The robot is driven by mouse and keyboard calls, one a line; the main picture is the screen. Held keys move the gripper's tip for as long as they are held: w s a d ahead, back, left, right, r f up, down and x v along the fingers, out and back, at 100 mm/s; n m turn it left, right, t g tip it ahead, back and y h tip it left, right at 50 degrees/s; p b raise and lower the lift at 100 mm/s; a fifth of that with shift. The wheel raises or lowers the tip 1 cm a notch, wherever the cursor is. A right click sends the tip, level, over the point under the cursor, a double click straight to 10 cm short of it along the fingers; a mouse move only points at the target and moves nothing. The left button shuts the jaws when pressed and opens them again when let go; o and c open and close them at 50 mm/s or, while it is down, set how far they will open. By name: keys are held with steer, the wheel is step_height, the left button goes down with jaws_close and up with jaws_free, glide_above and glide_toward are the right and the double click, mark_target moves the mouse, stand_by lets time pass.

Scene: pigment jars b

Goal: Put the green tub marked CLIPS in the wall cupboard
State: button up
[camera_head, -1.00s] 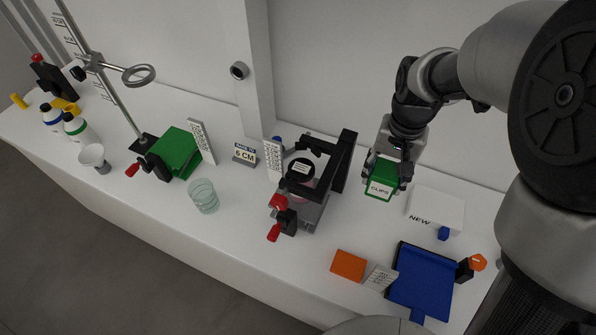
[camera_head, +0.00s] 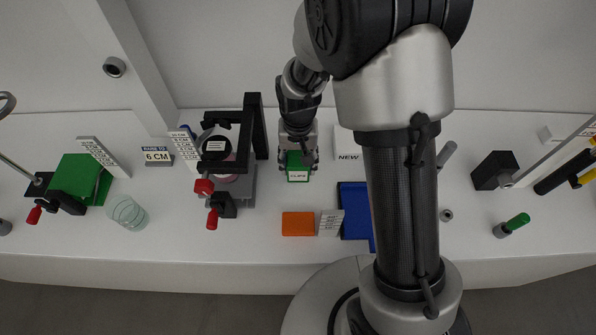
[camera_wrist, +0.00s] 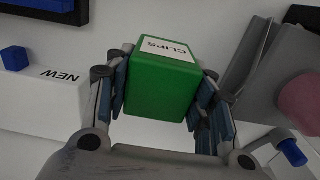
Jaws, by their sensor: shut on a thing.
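The green tub marked CLIPS (camera_head: 298,167) is held in my gripper (camera_head: 298,160), its white label facing the front. In the wrist view the tub (camera_wrist: 160,87) sits between the two fingers of my gripper (camera_wrist: 160,95), which press on its sides. It is between the black-framed press and the white NEW box. In the head view I cannot tell whether it touches the bench. No wall cupboard can be made out in these frames.
The press (camera_head: 236,183) with red knobs stands left of the tub. The white NEW box (camera_head: 346,143) is to the right. An orange block (camera_head: 298,224) and a blue tray (camera_head: 354,203) lie in front. My arm hides part of the bench.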

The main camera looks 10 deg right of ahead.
mark_target(298, 171)
steer(key=shift+f+b, duration=0.45)
steer(key=shift+f, duration=1.7)
steer(key=shift+f, duration=0.25)
steer(key=o, duration=1.1)
steer(key=shift+r, duration=0.1)
steer(key=shift+r, duration=0.1)
